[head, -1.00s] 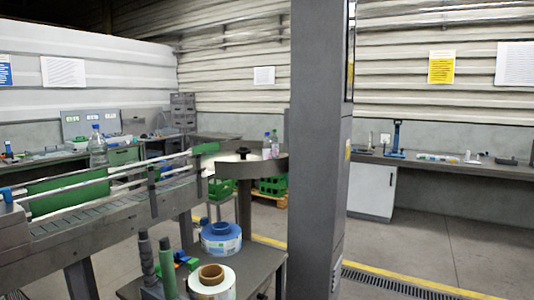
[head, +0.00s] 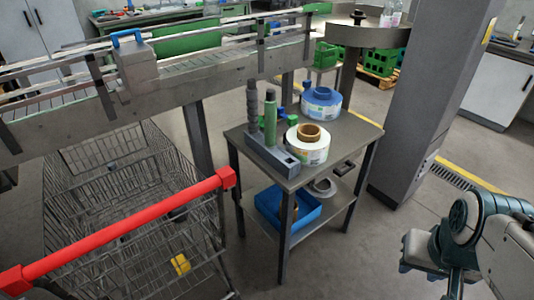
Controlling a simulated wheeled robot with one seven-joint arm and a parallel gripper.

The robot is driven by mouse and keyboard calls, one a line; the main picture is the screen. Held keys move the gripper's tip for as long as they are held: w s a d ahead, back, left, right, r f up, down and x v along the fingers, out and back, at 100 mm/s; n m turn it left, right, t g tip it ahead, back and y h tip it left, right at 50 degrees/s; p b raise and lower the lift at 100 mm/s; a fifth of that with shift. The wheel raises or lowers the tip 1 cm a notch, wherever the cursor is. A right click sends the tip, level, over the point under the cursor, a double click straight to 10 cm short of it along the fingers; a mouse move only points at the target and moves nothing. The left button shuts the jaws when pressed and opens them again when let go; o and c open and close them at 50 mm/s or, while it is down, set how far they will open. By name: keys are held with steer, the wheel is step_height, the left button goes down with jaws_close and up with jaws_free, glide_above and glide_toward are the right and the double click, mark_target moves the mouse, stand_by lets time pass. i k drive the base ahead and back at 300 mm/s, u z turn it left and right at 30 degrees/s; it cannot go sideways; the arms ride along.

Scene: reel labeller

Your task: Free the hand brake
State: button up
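I cannot surely tell any part as the hand brake. In the head view, a grey block (head: 272,158) on a small table carries two upright grips, one dark grey (head: 253,112) and one green (head: 270,118). A grey box with a blue handle (head: 128,39) sits on the conveyor's near side. A label reel with a brown core (head: 308,148) and a blue-topped reel (head: 322,102) lie on the table. My gripper (head: 420,252) is at the lower right, well apart from the table. Its fingers are not clear enough to tell open from shut.
A shopping trolley with a red bar (head: 130,232) stands at the left front. The small table (head: 352,136) has a blue tray (head: 300,218) on its lower shelf. A grey column (head: 425,95) stands behind to the right. Floor shows between table and my arm.

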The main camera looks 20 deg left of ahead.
mark_target(235, 194)
steer(key=z, duration=0.55)
steer(key=i, duration=0.65)
steer(key=u, duration=2.45)
steer(key=k, duration=0.65)
steer(key=u, duration=0.35)
steer(key=i, duration=0.9)
steer(key=z, duration=0.8)
steer(key=i, duration=0.55)
steer(key=z, duration=0.55)
